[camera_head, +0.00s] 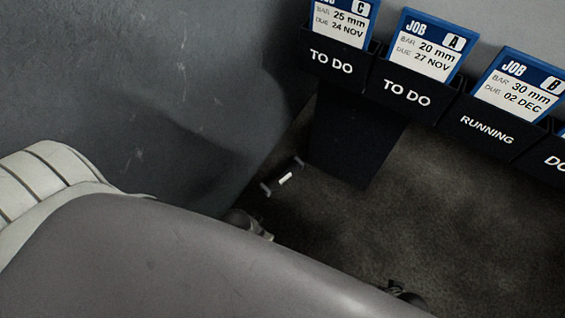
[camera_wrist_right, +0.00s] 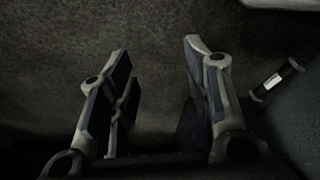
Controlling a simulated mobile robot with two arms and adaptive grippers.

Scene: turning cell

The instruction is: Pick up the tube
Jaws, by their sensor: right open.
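The tube (camera_head: 283,177) is small and dark, with grey end caps and a white label. It lies on the dark surface close to the grey wall in the head view. It also shows at the right side of the right wrist view (camera_wrist_right: 276,80). My right gripper (camera_wrist_right: 157,50) is open in that view, with nothing between its fingers. The tube is outside the fingers, to the right of the right-hand one, and not touched. In the head view a large grey arm part covers the foreground, with small dark gripper parts beyond its edge. My left gripper is not seen.
Black card holders marked TO DO (camera_head: 407,97) and RUNNING (camera_head: 487,131) hold blue-topped job cards. A dark upright panel (camera_head: 352,140) stands below them, just beyond the tube. The grey wall (camera_head: 150,100) rises beside the tube. The dark surface (camera_head: 440,215) to its right looks clear.

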